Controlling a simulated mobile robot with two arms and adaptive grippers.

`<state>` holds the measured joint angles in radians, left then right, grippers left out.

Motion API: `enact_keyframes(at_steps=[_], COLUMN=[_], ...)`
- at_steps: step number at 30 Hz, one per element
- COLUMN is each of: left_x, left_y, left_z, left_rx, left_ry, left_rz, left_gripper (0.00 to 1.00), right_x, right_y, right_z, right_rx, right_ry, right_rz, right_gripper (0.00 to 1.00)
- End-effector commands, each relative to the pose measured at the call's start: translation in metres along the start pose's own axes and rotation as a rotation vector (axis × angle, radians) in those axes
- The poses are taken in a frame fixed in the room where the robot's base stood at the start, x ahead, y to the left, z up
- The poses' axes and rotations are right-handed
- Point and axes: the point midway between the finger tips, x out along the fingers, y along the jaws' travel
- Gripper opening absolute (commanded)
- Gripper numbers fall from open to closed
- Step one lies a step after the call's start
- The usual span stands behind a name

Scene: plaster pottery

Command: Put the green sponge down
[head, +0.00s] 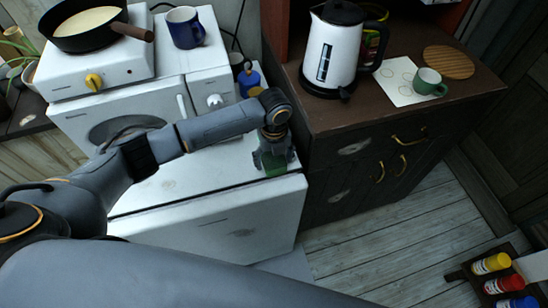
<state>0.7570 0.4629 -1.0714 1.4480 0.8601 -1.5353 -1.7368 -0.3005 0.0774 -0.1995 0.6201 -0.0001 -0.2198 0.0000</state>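The green sponge (275,167) is at the front right corner of the white appliance top (190,184), between the fingers of my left gripper (274,160). The gripper points down, with one finger on each side of the sponge, and appears closed on it. The sponge is low, at or just above the white surface; I cannot tell whether it touches. Part of it is hidden by the fingers. My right gripper is not in view.
A blue bottle (249,82) stands behind my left wrist. A white kettle (330,55) and a green mug (428,83) stand on the dark counter (385,115) to the right. The white top left of the sponge is clear.

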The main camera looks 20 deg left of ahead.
Motion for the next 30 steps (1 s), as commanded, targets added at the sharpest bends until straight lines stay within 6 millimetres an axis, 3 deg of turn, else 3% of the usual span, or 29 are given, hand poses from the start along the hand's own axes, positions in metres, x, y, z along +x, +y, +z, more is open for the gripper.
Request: enact_keyframes(at_steps=[8,13,24,30], left_x=[-0.001,-0.012,-0.087,-0.115], left_y=[0.0,-0.001,-0.001,-0.001], left_z=[0.0,0.001,0.001,0.001], left_rx=[0.0,0.0,0.0,-0.001], left_ry=[0.0,-0.001,-0.003,-0.001], left_rz=[0.0,-0.003,-0.004,-0.002], left_gripper=[0.8,0.8,0.8,0.8], right_x=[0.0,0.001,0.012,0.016], right_y=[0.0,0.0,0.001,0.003], right_z=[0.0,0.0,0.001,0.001], right_rx=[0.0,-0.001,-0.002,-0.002], right_ry=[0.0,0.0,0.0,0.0], right_rz=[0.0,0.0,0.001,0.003], right_gripper=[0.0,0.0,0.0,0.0])
